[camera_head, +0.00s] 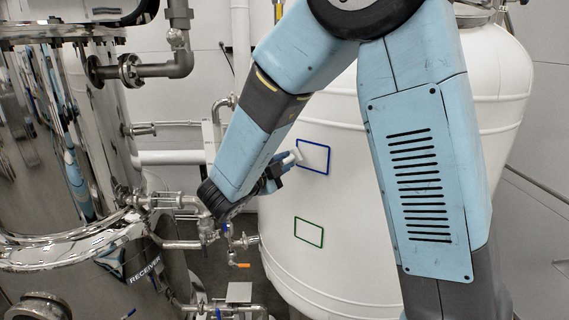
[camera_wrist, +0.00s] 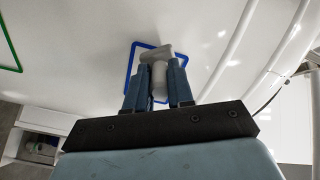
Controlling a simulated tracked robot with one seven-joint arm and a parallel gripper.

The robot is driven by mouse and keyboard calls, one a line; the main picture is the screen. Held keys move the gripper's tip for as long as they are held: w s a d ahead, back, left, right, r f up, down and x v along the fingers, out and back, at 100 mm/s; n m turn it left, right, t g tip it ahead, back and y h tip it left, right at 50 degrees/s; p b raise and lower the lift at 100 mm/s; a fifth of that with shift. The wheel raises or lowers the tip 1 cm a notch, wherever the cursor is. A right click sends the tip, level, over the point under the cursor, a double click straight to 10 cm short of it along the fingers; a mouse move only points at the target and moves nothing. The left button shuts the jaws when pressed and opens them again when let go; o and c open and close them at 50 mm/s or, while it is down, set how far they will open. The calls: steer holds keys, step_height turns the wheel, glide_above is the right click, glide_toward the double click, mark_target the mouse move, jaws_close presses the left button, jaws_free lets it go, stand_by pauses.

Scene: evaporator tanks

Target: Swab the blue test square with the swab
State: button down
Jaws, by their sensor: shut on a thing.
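The blue test square (camera_head: 313,157) is a blue outline on the curved wall of the white tank. It also shows in the wrist view (camera_wrist: 130,57), partly hidden behind my gripper. My gripper (camera_head: 277,168) is shut on the swab (camera_head: 293,155), a small white-grey piece. In the wrist view the swab (camera_wrist: 157,70) stands between the fingers of my gripper (camera_wrist: 158,84), its wide head towards the tank. The head overlaps the blue square in the wrist view and lies at its left edge in the head view. I cannot tell whether it touches the wall.
A green outlined square (camera_head: 309,232) is lower on the same white tank (camera_head: 340,270). A shiny steel tank (camera_head: 60,150) stands at the left. Pipes and valves (camera_head: 235,240) run between the tanks, close to my wrist. Curved white pipes (camera_wrist: 240,50) show at the right in the wrist view.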

steer(key=shift+x, duration=1)
stand_by(0.5)
steer(key=shift+s+d, duration=0.1)
steer(key=shift+s+d, duration=0.9)
steer(key=shift+d, duration=0.2)
steer(key=shift+s+d, duration=0.9)
steer(key=shift+d, duration=0.25)
steer(key=shift+s+d, duration=0.85)
steer(key=shift+d, duration=0.25)
steer(key=shift+w+a, duration=0.9)
steer(key=shift+a, duration=0.3)
steer(key=shift+w+a, duration=0.9)
steer(key=shift+a, duration=0.25)
steer(key=shift+w+a, duration=0.9)
steer(key=shift+a, duration=0.3)
steer(key=v, duration=0.6)
steer(key=shift+s, duration=0.15)
steer(key=shift+v, duration=1.45)
